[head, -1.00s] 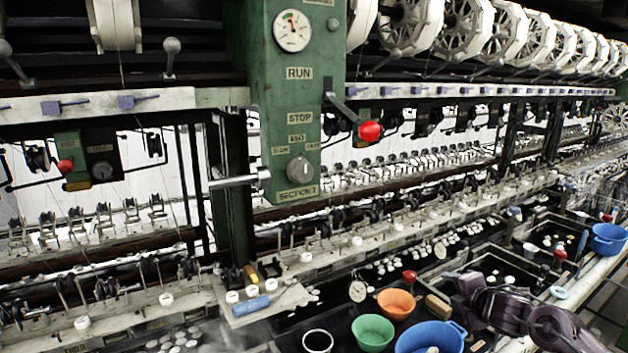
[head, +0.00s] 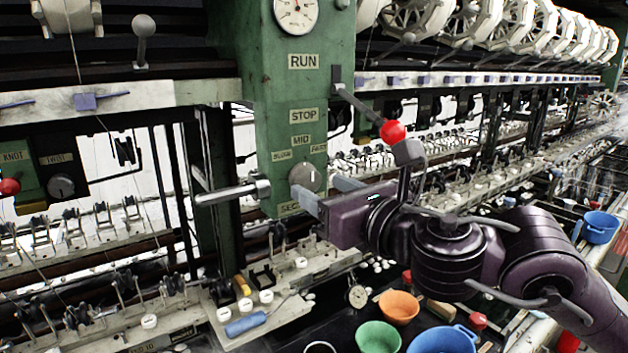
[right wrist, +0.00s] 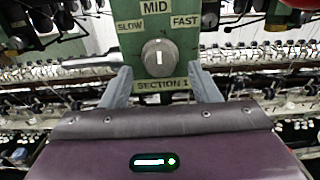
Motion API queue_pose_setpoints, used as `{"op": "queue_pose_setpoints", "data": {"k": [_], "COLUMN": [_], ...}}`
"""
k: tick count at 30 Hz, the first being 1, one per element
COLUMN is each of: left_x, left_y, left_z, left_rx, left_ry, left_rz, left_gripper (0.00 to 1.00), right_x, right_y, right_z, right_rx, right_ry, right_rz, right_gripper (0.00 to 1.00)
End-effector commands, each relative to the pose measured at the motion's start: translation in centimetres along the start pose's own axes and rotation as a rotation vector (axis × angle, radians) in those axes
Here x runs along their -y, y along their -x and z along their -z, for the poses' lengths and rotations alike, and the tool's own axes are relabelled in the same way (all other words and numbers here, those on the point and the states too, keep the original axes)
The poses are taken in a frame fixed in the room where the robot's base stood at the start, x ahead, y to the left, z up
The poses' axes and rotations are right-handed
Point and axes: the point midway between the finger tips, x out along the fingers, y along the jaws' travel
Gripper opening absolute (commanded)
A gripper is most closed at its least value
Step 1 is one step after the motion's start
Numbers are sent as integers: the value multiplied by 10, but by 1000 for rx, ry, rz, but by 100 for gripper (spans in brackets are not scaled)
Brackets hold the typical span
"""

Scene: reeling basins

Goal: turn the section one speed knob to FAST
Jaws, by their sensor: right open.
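The section one speed knob (head: 303,177) is a round grey dial low on the green control panel (head: 262,110). It also shows in the right wrist view (right wrist: 159,58), under the SLOW, MID and FAST labels, with its white pointer mark upright toward MID. My right gripper (head: 326,194) is open in front of the panel, beside and slightly below the knob. In the right wrist view its two fingers (right wrist: 162,86) stand apart, left and right below the knob, and appear not to touch it. The SECTION 1 label is partly hidden in the head view. My left gripper is not in view.
A lever with a red ball (head: 392,132) stands close by my right wrist. A metal bar handle (head: 232,192) sticks out left of the knob. Orange (head: 399,307), green (head: 377,337) and blue (head: 443,341) basins lie below my right arm.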

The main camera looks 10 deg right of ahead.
Motion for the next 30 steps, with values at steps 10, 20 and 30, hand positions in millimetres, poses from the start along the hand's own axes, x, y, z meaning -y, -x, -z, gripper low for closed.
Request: {"op": "queue_pose_setpoints", "data": {"k": [10, 20, 30], "left_x": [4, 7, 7], "left_y": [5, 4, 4], "left_z": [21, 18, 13], "left_rx": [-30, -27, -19], "left_ry": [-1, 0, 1], "left_rz": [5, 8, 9], "left_gripper": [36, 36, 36], "right_x": [0, 0, 0], "right_y": [-28, -28, -28], "right_z": [0, 0, 0], "right_rx": [0, 0, 0], "right_ry": [-2, -2, -14], "right_rz": [0, 0, 0], "right_gripper": [56, 39, 20]}}
